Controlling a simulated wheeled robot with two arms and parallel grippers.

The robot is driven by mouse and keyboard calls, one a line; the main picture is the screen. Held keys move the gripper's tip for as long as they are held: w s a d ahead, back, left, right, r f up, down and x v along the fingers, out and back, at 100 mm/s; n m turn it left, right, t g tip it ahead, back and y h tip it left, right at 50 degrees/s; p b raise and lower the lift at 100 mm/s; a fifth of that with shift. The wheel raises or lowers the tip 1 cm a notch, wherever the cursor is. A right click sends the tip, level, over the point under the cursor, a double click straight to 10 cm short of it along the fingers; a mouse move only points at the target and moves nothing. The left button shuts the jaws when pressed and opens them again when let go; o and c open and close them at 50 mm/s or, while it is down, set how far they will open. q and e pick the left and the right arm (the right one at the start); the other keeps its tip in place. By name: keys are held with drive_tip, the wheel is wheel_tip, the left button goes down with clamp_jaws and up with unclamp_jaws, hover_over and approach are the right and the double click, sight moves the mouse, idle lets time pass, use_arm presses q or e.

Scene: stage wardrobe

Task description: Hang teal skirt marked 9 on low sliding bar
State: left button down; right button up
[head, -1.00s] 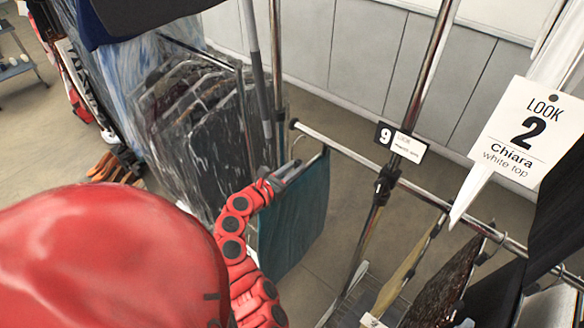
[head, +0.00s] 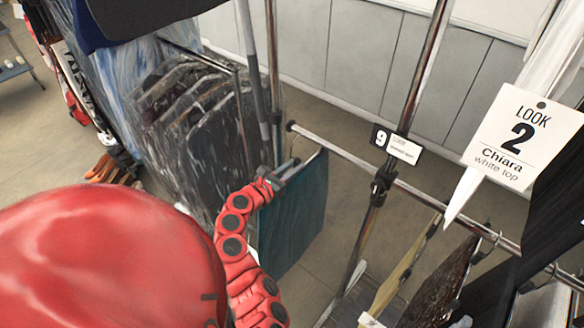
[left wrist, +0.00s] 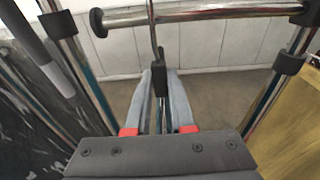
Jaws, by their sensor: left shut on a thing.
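The teal skirt (head: 293,215) hangs upright from its hanger below the left end of the low sliding bar (head: 340,154). My left gripper (head: 284,172) is shut on the hanger just under its hook. In the left wrist view the fingers (left wrist: 160,85) close on the dark neck of the hanger. The hanger hook (left wrist: 152,30) rises past the bar (left wrist: 210,12), close to its end cap. The top of the hook is out of that view, so I cannot tell if it rests on the bar. A tag marked 9 (head: 397,144) sits on the bar by the upright. My right gripper is not in view.
Dark garments in clear covers (head: 190,125) hang close on the left. A chrome upright (head: 408,90) crosses the bar. Several garments (head: 440,285) hang farther right, near a LOOK 2 card (head: 523,137). The bar between its end and the upright is clear.

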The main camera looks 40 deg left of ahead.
sight(307, 163)
use_arm(q)
drive_tip(key=shift+w+d+p, duration=0.15)
drive_tip(key=shift+w+p, duration=0.2)
drive_tip(key=shift+w, duration=1.6)
drive_tip(key=shift+w+d, duration=0.1)
drive_tip(key=shift+w, duration=1.2)
drive_tip(key=shift+w, duration=0.15)
drive_tip(key=shift+f, duration=0.2)
drive_tip(key=shift+f+b, duration=1.15)
drive_tip(key=shift+f, duration=0.4)
drive_tip(key=c, duration=0.7)
unclamp_jaws()
